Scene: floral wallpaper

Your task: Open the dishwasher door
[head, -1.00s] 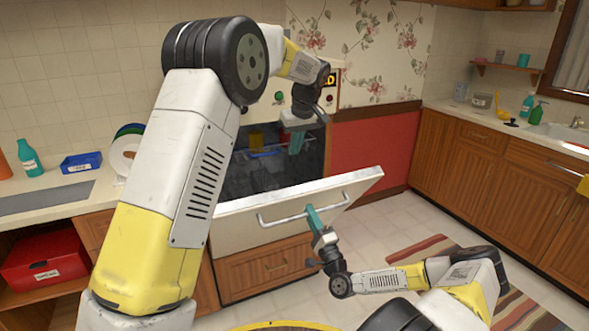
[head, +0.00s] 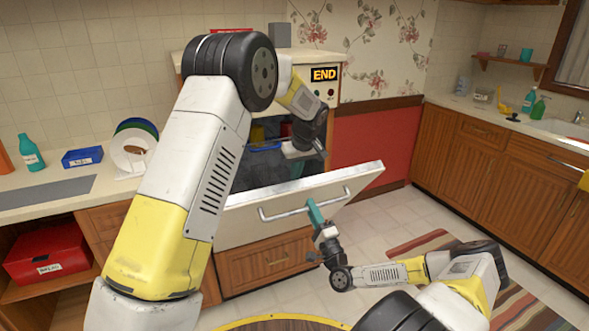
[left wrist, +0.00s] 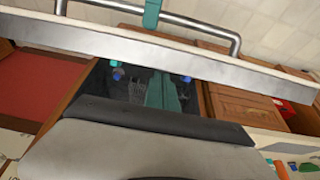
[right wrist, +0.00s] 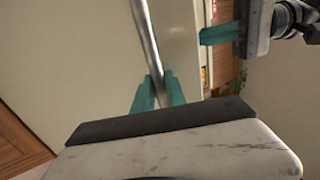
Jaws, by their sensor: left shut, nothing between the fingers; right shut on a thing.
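The dishwasher door (head: 300,200) is partly open and tilted outward, with a metal bar handle (head: 272,219) across its front.
The dishwasher interior (head: 258,165) is dark, with coloured items inside. A lit END display (head: 324,74) is above it. A wooden drawer (head: 268,263) lies below the door. Counters stand left and right.

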